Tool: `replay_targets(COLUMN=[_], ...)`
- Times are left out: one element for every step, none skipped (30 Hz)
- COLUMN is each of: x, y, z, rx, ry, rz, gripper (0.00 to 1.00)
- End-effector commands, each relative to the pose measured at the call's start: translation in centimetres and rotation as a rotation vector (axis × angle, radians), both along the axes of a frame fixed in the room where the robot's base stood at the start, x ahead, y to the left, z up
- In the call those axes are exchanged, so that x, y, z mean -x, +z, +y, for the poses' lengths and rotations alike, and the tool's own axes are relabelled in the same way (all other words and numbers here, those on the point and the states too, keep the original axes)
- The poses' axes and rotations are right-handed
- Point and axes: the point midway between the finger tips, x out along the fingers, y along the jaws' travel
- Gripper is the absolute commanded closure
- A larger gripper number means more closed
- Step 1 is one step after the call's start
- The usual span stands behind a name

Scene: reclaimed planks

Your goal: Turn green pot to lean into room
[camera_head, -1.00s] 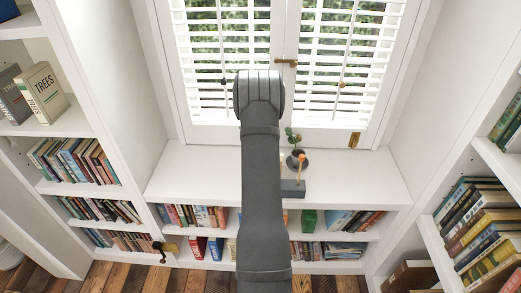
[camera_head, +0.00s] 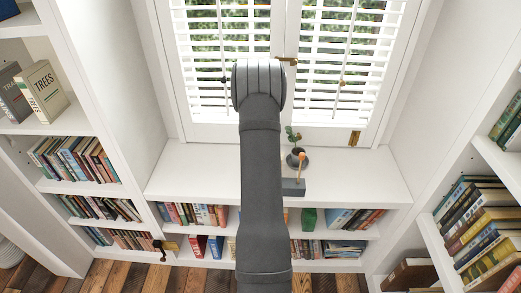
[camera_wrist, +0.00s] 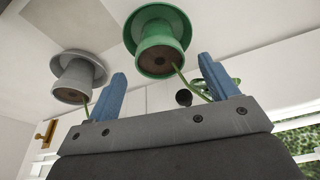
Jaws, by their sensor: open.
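The green pot (camera_wrist: 158,45) shows at the top middle of the wrist view, which looks turned over. It has a wide green rim or saucer and brown soil, with a thin green stem leading down from it. My gripper (camera_wrist: 161,66) is open, its two blue fingers spread to either side of the pot's lower part in that view. Whether they touch it cannot be told. A grey pot (camera_wrist: 78,76) of similar shape stands to the left, outside the fingers. In the head view my arm hides the green pot and my fingers.
A small dark pot with a plant (camera_head: 295,157) stands on the white window shelf (camera_head: 350,175), just right of my arm. Louvred window doors (camera_head: 225,70) rise behind the shelf. Bookcases flank both sides, with books beneath the shelf. The shelf's right part is clear.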

Motion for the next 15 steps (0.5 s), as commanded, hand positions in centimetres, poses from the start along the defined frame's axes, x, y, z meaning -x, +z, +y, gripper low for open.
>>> replay_targets(x=[0.2, 0.4, 0.6, 0.8, 0.9, 1.2, 1.4, 1.5, 1.8, 1.9, 2.1, 2.3, 2.5, 2.6, 2.8], y=[1.3, 1.9, 2.7, 3.3, 3.9, 4.8, 5.4, 6.1, 6.9, 7.5, 8.1, 8.9, 9.5, 9.9, 10.5], z=[0.1, 0.1, 0.1, 0.2, 0.2, 0.3, 0.3, 0.3, 0.4, 0.4, 0.4, 0.5, 0.5, 0.5, 0.6], rx=[0.000, 0.000, 0.000, 0.000, 0.000, -0.001, 0.000, 0.000, 0.000, -0.001, 0.000, 0.000, 0.000, 0.000, 0.000], ry=[0.000, 0.000, 0.000, 0.000, 0.000, 0.001, 0.000, 0.000, 0.000, 0.001, 0.000, 0.000, 0.000, 0.000, 0.000], rz=[-0.004, -0.004, -0.004, -0.004, -0.004, -0.005, -0.004, -0.004, -0.005, -0.005, -0.004, -0.004, -0.005, -0.004, -0.003], gripper=[0.21, 0.21, 0.21, 0.21, 0.21, 0.21, 0.21, 0.21, 0.21, 0.21, 0.21, 0.21, 0.21, 0.21, 0.21])
